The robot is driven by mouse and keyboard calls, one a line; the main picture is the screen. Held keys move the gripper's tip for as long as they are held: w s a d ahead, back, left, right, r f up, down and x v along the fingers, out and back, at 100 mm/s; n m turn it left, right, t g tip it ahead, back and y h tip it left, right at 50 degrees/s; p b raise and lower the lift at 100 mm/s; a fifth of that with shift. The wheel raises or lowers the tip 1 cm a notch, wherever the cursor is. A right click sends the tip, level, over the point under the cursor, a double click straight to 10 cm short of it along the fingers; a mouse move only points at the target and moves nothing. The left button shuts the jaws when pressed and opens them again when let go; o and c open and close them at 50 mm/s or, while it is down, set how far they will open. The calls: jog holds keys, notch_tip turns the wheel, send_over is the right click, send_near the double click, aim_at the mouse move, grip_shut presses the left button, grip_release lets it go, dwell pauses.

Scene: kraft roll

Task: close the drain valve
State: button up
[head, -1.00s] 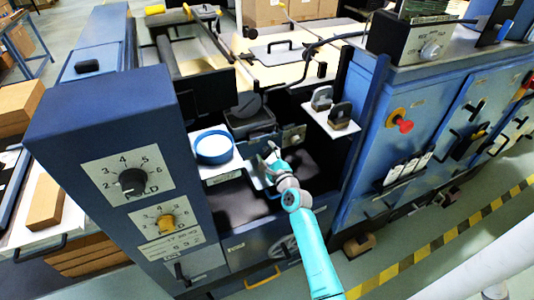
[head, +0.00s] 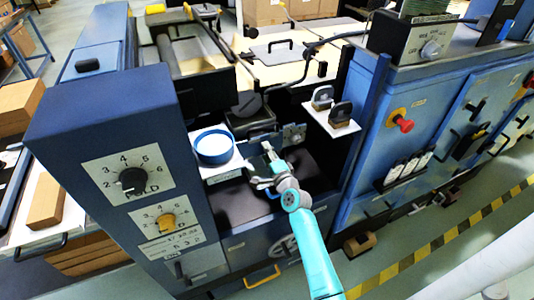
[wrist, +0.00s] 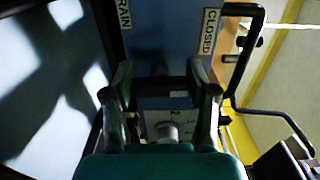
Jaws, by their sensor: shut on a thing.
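My gripper (head: 262,168) is at the end of my teal arm, inside the open bay of the blue machine. In the wrist view its two dark fingers (wrist: 158,72) stand in front of a blue panel with a DRAIN label (wrist: 125,14) and a CLOSED label (wrist: 209,31). The drain valve's dark handle (wrist: 162,84) appears between the fingers, and the gripper is shut on it. The handle is dim and partly hidden by the fingers, so its exact angle cannot be told. In the head view my gripper hides the valve.
A blue-rimmed round dish (head: 214,147) stands on a white shelf left of my gripper. Two dark-handled blocks (head: 340,114) sit on a small shelf to the right. A dial knob (wrist: 167,131) shows below the fingers. A black bent bar (wrist: 248,60) stands right of the panel.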

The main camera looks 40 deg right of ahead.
jog(key=n, duration=0.4)
jog(key=shift+f+n, duration=0.15)
jog(key=shift+n, duration=0.15)
jog(key=n, duration=0.4)
jog(key=shift+f, duration=0.15)
jog(key=shift+n, duration=0.3)
jog(key=o, duration=1.2)
jog(key=shift+c, duration=0.2)
jog(key=shift+s, duration=0.1)
jog(key=v, duration=1.1)
jog(key=shift+s+a, duration=0.1)
jog(key=shift+s, duration=0.3)
